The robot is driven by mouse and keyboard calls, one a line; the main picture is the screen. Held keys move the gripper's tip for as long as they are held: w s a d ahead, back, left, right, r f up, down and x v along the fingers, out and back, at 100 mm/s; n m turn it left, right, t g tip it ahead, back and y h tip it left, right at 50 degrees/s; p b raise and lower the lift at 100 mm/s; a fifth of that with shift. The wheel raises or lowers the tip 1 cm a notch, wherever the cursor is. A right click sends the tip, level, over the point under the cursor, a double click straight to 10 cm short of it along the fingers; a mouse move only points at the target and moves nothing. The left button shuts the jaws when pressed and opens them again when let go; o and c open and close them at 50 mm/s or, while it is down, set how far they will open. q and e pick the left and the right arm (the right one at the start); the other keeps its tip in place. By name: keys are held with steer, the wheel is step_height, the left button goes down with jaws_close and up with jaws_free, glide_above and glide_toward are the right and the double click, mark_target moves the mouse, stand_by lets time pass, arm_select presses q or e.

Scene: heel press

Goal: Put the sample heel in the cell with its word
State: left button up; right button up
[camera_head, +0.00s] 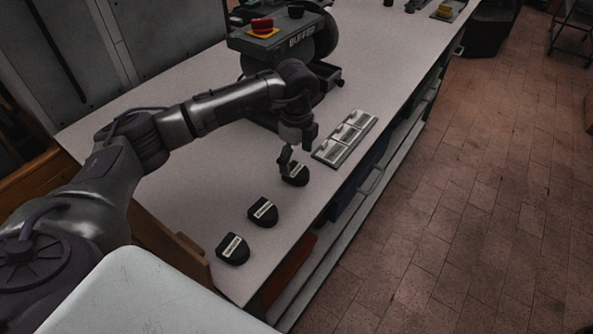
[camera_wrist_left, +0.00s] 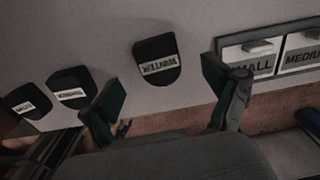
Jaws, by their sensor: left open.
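Three black heels with white word labels lie in a row on the pale bench. The far heel (camera_head: 295,175) is nearest the tray, then the middle heel (camera_head: 263,212) and the near heel (camera_head: 233,249). My left gripper (camera_head: 287,160) is open over the far heel and hides part of it. In the left wrist view that heel (camera_wrist_left: 155,62) lies between and beyond the open fingers (camera_wrist_left: 160,97); its label is upside down and I cannot read it surely. The tray (camera_head: 322,155) has three cells in a row; the wrist view shows the words SMALL (camera_wrist_left: 252,68) and MEDIU, cut off.
A buffer machine (camera_head: 301,40) with a red button (camera_head: 262,25) stands on the bench behind my left arm. The tray lies close to the bench's right edge. Bare bench surrounds the heels. The tiled floor at right is open.

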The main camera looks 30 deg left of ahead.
mark_target(296, 170)
arm_select(q)
step_height(296, 170, down, 4)
steer(key=shift+s+r+p, duration=0.1)
steer(key=shift+r+p, duration=0.1)
steer(key=shift+p, duration=0.6)
steer(key=shift+f, duration=0.4)
steer(key=shift+d, duration=0.1)
steer(key=c, duration=1.3)
steer(key=shift+r, duration=0.15)
